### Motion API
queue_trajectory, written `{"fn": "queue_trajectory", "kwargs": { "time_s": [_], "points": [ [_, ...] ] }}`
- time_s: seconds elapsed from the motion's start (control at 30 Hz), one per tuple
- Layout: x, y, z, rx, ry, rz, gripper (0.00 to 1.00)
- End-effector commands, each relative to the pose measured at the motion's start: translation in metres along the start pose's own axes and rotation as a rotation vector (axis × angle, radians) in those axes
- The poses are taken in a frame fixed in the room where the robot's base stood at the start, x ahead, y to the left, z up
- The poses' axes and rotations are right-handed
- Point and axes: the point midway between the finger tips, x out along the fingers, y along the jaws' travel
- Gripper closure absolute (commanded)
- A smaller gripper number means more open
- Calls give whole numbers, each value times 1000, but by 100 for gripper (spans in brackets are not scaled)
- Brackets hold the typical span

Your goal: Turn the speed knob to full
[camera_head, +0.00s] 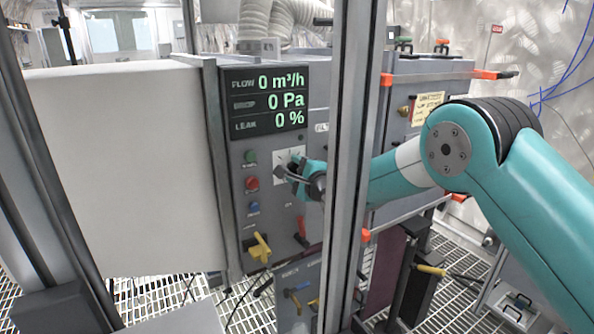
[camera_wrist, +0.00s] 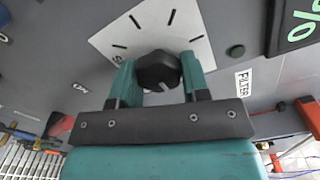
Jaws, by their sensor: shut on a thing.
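The black speed knob (camera_wrist: 158,72) sits on a white dial plate (camera_wrist: 140,30) with black tick marks. It has a pale pointer line on its lower side in the wrist view. My gripper (camera_wrist: 159,66) has its two teal fingers on either side of the knob and is shut on it. In the head view my gripper (camera_head: 296,173) reaches the panel at the white plate and mostly hides the knob. The display (camera_head: 265,101) above reads 0 m³/h flow, 0 Pa and 0 % leak.
Green (camera_head: 250,157), red (camera_head: 252,183) and blue (camera_head: 253,208) buttons lie left of the dial. A yellow handle (camera_head: 259,249) is below them. A metal post (camera_head: 352,150) stands in front of my arm. A large pale box (camera_head: 125,165) is at left.

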Motion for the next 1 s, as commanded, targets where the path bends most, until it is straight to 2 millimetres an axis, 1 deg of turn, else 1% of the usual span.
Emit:
{"fn": "queue_trajectory", "kwargs": {
  "time_s": [0.1, 0.13, 0.17, 0.2, 0.23, 0.53, 0.67, 0.77, 0.87, 1.0],
  "points": [
    [0, 0, -1, 2, 2, 0, 81],
    [0, 0, -1, 2, 2, 0, 51],
    [0, 0, -1, 2, 2, 0, 44],
    [0, 0, -1, 1, 1, 0, 35],
    [0, 0, -1, 1, 1, 0, 32],
    [-1, 0, 0, 0, 0, 0, 32],
    [-10, 1, 0, 0, -1, 2, 32],
    [-26, 2, -1, 0, 0, 2, 32],
    [-47, 2, -2, 1, 2, 2, 32],
    [-80, 3, -2, 1, 2, 1, 32]
  ]
}}
